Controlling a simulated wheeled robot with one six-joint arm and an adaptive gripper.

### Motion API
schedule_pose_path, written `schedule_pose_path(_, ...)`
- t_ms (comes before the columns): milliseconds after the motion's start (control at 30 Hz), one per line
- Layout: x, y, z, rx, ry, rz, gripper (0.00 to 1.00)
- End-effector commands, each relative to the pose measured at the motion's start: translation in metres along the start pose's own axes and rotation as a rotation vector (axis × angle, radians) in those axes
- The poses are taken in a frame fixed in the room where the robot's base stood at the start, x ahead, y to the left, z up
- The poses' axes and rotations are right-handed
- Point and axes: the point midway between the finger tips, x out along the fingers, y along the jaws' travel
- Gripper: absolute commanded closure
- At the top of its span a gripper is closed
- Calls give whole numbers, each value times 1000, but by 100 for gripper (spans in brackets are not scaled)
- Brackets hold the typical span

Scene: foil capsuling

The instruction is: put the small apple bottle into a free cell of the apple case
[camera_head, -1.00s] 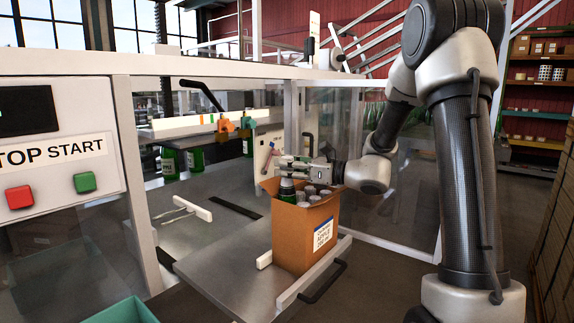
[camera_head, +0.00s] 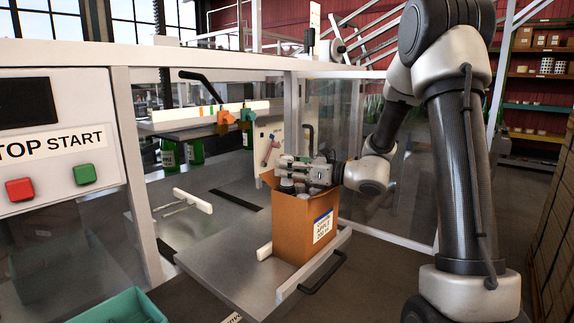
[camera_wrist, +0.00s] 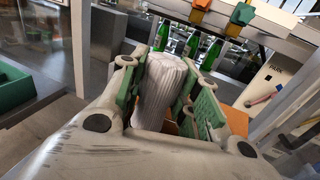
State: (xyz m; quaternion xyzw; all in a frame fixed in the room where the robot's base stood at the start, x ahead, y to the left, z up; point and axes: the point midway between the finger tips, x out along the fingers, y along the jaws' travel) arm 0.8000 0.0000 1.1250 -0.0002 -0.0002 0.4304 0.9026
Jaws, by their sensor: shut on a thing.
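The apple case (camera_head: 300,232) is an open brown carton with a white label reading APPLE, standing on the metal shelf. My gripper (camera_head: 286,168) is over its open top in the head view. In the wrist view my gripper (camera_wrist: 168,95) has its green pads closed around a pale, ribbed bottle top (camera_wrist: 160,85), the upper part of the small apple bottle. The bottle's body is hidden, apparently down inside the case. Several grey bottle tops (camera_head: 302,190) show inside the case beside it. The cells and any free one are hidden.
The shelf (camera_head: 225,270) has a low white rail and a black handle (camera_head: 322,275) near the case. Green bottles (camera_head: 196,152) stand behind in the machine. A teal bin (camera_head: 120,308) is at lower left. Glass panels and white posts surround the opening.

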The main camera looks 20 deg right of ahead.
Motion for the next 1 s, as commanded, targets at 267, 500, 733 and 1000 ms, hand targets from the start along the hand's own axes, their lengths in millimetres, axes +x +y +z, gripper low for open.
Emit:
schedule_pose_path(267, 0, 0, -2, 0, 0, 0, 43)
schedule_pose_path(500, 0, 0, -3, 2, 2, 0, 43)
schedule_pose_path(733, -21, -1, -3, 2, 1, -3, 43)
schedule_pose_path(1000, -81, -2, -3, 1, 1, -6, 43)
